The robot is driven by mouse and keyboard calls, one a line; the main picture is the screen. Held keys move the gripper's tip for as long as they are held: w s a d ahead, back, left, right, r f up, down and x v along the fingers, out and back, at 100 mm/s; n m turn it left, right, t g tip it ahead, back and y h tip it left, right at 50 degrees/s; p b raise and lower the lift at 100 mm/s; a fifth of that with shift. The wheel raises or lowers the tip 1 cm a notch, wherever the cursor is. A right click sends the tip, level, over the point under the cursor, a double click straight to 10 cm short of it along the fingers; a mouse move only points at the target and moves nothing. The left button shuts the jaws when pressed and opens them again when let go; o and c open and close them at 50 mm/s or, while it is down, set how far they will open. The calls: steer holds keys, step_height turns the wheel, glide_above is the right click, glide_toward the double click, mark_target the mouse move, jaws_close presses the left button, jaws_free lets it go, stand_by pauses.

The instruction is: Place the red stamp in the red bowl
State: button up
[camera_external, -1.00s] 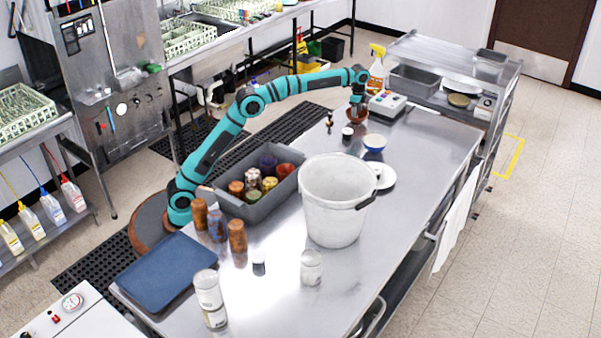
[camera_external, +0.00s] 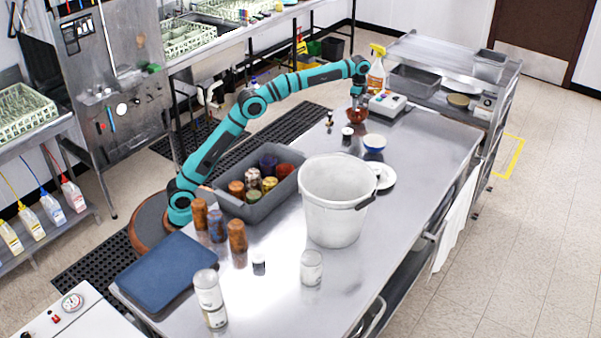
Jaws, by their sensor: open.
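The red bowl (camera_external: 357,117) stands near the far end of the steel table, a brownish-red bowl beside a grey boxy device. My gripper (camera_external: 358,106) points straight down over the bowl, its fingertips at or just above the rim, open. I cannot make out the red stamp; the bowl's inside is too small and partly covered by my gripper to tell whether the stamp lies there. A small dark and yellow upright object (camera_external: 329,118) stands left of the bowl.
Close by are a small black-and-white jar (camera_external: 347,132), a blue-rimmed bowl (camera_external: 374,142), the grey device (camera_external: 387,106) and a spray bottle (camera_external: 377,75). A tall white bucket (camera_external: 333,215) and a grey bin (camera_external: 228,203) stand nearer. The table's right far part is clear.

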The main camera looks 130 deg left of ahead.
step_height(320, 180, up, 2)
steer(key=shift+r, duration=0.1)
stand_by(0.4)
